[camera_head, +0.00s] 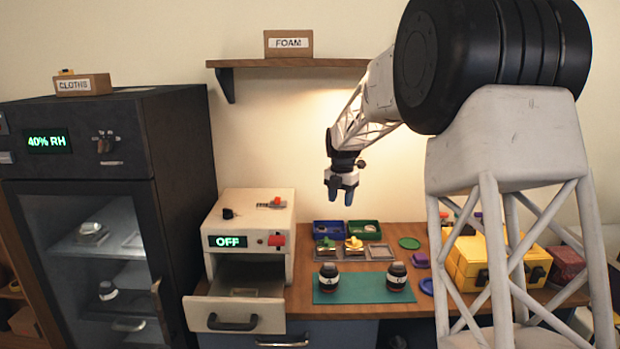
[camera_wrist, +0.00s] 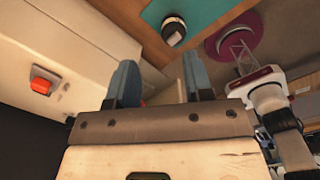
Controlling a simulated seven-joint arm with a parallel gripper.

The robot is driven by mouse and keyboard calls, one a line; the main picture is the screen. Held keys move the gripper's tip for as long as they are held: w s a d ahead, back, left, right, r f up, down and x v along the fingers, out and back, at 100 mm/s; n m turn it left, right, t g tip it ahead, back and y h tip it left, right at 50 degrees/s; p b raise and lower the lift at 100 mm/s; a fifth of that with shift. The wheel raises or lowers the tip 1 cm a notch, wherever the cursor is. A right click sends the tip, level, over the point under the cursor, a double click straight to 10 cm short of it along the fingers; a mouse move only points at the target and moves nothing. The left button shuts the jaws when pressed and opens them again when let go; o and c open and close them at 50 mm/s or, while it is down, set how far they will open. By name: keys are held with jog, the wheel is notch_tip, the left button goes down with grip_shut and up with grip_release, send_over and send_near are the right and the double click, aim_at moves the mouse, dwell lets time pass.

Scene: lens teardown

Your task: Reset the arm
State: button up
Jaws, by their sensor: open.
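My gripper (camera_head: 341,190) hangs above the back of the wooden bench, pointing down, with nothing between its fingers. In the wrist view my gripper (camera_wrist: 160,85) shows two blue-grey fingers set apart. My arm reaches from the right of the head view out over the bench. One dark jar also shows in the wrist view (camera_wrist: 173,29).
A white box (camera_head: 250,215) reading OFF stands left, its drawer (camera_head: 235,312) pulled out. Blue and green trays (camera_head: 362,230) lie behind the mat. A yellow case (camera_head: 480,258) stands right. A shelf (camera_head: 290,63) holds a FOAM box. A dark cabinet (camera_head: 185,150) stands far left.

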jog(key=s+d+r+m, duration=0.25)
jog(key=s+m, duration=0.25)
jog(key=s, duration=0.5)
jog(key=s+d+r+m+t, duration=0.1)
jog(key=s+d+r+m, duration=0.3)
jog(key=s, duration=0.6)
jog(key=s+a+r+m, duration=0.1)
jog(key=s+r+m, duration=0.1)
jog(key=s+m, duration=0.6)
jog(key=s+d+f+m, duration=0.1)
jog(key=s+m, duration=0.3)
jog(key=s, duration=0.6)
jog(key=s+d+f+m, duration=0.1)
jog(key=s+f+m, duration=0.3)
jog(key=s, duration=0.6)
jog(key=s+d+f+m+t, duration=0.1)
jog(key=s+f+m, duration=0.2)
jog(key=s, duration=0.8)
jog(key=shift+d+m, duration=0.2)
jog(key=shift+m, duration=0.5)
jog(key=shift+w, duration=0.1)
jog(key=shift+c, duration=0.4)
